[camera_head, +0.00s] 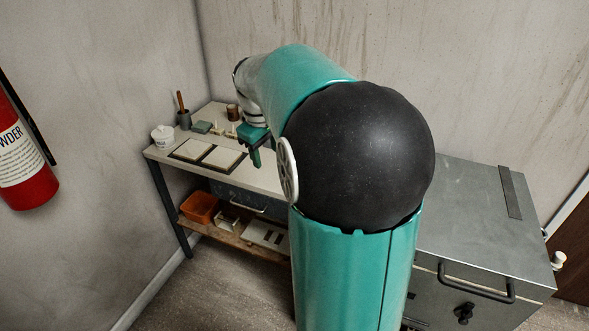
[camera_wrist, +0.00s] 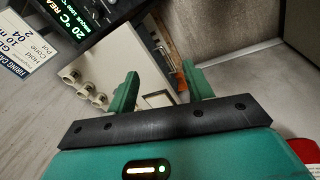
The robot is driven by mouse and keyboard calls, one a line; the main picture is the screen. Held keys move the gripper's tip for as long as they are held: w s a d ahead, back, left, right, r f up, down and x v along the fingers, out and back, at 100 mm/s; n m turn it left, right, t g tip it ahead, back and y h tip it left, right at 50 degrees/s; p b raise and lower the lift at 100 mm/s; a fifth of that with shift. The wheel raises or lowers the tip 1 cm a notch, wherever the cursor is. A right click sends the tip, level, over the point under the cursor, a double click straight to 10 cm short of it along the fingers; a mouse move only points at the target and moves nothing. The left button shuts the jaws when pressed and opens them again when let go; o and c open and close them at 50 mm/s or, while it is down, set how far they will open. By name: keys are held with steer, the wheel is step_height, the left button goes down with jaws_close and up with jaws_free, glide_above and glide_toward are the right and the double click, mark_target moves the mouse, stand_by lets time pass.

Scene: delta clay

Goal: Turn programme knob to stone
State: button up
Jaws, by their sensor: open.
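My gripper (camera_wrist: 158,84) is open and empty in the wrist view, its two green fingers well apart. A black controller with a lit display (camera_wrist: 88,22) reads 20 °C at the top left, partly cut off. I cannot tell whether one is the programme knob, and no "stone" mark is readable. In the head view my gripper (camera_head: 256,147) hangs over the workbench (camera_head: 262,175).
A firing card (camera_wrist: 25,50) shows at the wrist view's left. The bench holds two pale slabs (camera_head: 208,153), a white tub (camera_head: 163,136) and a brush pot (camera_head: 184,119). A grey metal cabinet (camera_head: 465,220) stands right; a fire extinguisher (camera_head: 22,160) hangs left.

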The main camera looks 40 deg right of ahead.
steer(key=s+d+f+y, duration=0.1)
steer(key=d+f, duration=0.3)
steer(key=d, duration=0.4)
steer(key=s+d+f+g, duration=0.1)
steer(key=d+f, duration=0.4)
steer(key=d, duration=0.3)
steer(key=s+d+f+y, duration=0.1)
steer(key=d+f, duration=0.3)
steer(key=d, duration=0.4)
step_height(320, 180, down, 13)
steer(key=shift+f, duration=0.1)
steer(key=shift+c, duration=0.4)
steer(key=c, duration=0.9)
